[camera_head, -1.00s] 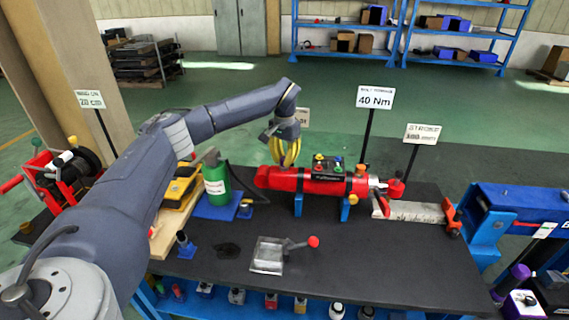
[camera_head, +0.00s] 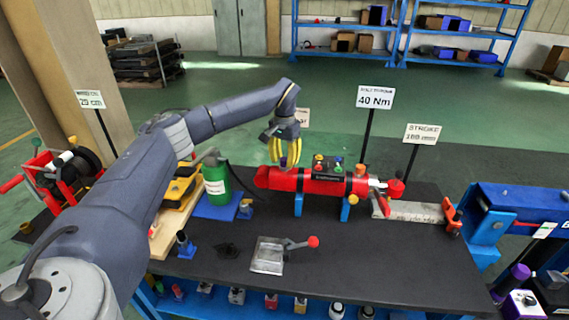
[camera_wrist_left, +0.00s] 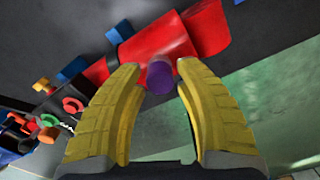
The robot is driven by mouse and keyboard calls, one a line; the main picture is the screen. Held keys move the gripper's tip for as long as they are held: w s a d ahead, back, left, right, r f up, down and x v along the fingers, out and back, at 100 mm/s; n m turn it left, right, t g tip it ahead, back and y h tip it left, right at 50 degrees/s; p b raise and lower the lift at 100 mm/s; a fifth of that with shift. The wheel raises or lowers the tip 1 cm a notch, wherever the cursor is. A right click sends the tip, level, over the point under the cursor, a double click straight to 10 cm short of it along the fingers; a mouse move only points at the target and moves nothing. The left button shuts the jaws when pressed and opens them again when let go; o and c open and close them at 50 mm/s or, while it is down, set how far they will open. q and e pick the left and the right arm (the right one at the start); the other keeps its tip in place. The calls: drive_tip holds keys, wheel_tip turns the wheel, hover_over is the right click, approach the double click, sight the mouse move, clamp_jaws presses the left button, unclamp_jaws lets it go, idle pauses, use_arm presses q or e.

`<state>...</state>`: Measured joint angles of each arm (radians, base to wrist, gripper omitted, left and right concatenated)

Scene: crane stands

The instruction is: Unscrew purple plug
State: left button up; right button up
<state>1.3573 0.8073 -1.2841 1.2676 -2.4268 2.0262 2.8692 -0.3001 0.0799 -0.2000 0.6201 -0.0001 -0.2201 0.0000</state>
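The purple plug (camera_wrist_left: 159,77) stands up from the red cylinder (camera_wrist_left: 155,48). In the head view the plug (camera_head: 283,162) is a small purple spot beneath my left gripper, mostly hidden, and the red cylinder (camera_head: 320,184) lies along blue supports on the bench. My left gripper (camera_head: 284,156) hangs over the cylinder's left part, pointing down. In the wrist view the two yellow fingers of the left gripper (camera_wrist_left: 157,78) stand apart on either side of the plug, with gaps showing. My right gripper is in neither view.
A small box with coloured buttons (camera_head: 328,166) sits on the cylinder. A green bottle (camera_head: 216,180) stands to the left. A metal plate with a red-knobbed lever (camera_head: 268,255) lies in front. Signs on posts, such as the 40 Nm sign (camera_head: 375,97), rise behind.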

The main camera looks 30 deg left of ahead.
use_arm(q)
drive_tip(key=m, duration=0.3)
drive_tip(key=shift+m, duration=0.4)
drive_tip(key=m, duration=1.1)
drive_tip(key=shift+m, duration=0.3)
drive_tip(key=m, duration=1.5)
